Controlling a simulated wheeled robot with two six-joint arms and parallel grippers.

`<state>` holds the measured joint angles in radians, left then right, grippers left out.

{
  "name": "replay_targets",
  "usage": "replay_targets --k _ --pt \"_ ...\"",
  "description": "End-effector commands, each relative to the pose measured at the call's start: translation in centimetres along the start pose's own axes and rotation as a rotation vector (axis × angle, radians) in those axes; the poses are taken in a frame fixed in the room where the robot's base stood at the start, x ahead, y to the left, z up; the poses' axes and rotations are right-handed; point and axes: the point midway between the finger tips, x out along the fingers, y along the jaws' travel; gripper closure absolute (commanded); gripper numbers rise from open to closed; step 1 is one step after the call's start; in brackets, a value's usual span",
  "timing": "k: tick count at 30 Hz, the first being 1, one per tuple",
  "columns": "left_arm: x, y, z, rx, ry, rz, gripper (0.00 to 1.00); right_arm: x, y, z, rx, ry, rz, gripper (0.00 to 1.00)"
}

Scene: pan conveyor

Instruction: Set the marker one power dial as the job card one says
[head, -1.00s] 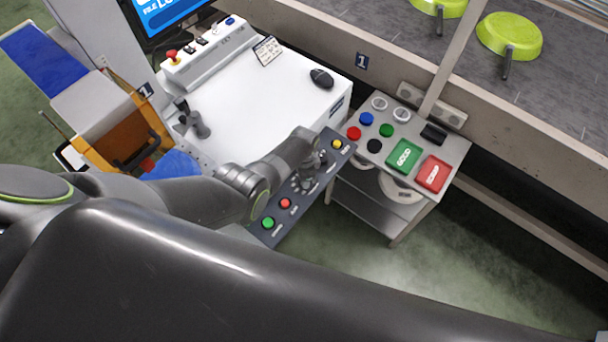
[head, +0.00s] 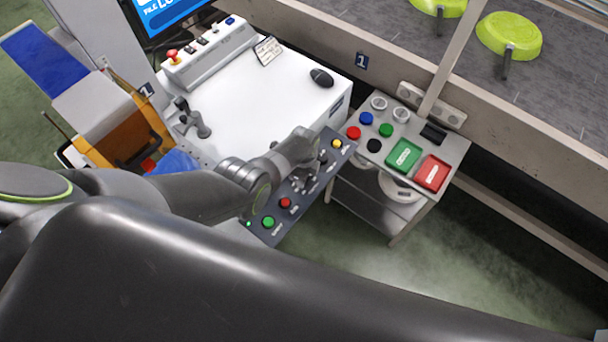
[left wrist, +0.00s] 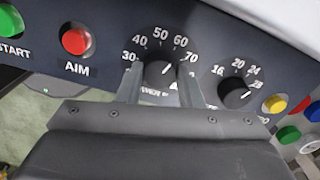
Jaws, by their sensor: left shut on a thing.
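The power dial (left wrist: 160,72) is a black knob in the left wrist view, on the dark panel (left wrist: 110,55) with a scale whose readable numbers run from 30 to 70. Its white mark points up and to the right, roughly toward the 60 side; I cannot read the exact setting. My left gripper (left wrist: 161,84) is shut on this dial, a finger on each side. My right gripper is not in view.
A second dial (left wrist: 236,95) is right of the power dial. The red AIM button (left wrist: 76,40) and green START button (left wrist: 10,20) are left. A stand with coloured buttons and GOOD (head: 403,155) and SCRAP (head: 432,173) pads is beside the panel. Green pans (head: 509,36) lie on the conveyor.

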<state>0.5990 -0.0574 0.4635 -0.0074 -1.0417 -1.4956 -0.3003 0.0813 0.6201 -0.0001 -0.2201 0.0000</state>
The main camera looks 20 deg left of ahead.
Motion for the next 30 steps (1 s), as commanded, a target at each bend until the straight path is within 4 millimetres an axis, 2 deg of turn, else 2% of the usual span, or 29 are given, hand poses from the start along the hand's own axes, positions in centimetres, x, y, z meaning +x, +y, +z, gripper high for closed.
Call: replay_targets --k 14,15,19,30 --pt "-0.04 -0.07 0.01 0.014 0.000 -0.002 0.90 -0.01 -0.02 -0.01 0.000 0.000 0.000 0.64" --pt "-0.04 -0.07 0.01 0.014 0.000 -0.002 0.63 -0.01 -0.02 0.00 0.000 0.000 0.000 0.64" --pt "-0.03 -0.06 0.01 0.013 0.000 -0.001 0.46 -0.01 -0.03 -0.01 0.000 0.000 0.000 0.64" --pt "-0.45 -0.02 0.00 0.013 0.000 -0.001 0.45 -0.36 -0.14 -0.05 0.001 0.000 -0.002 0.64"
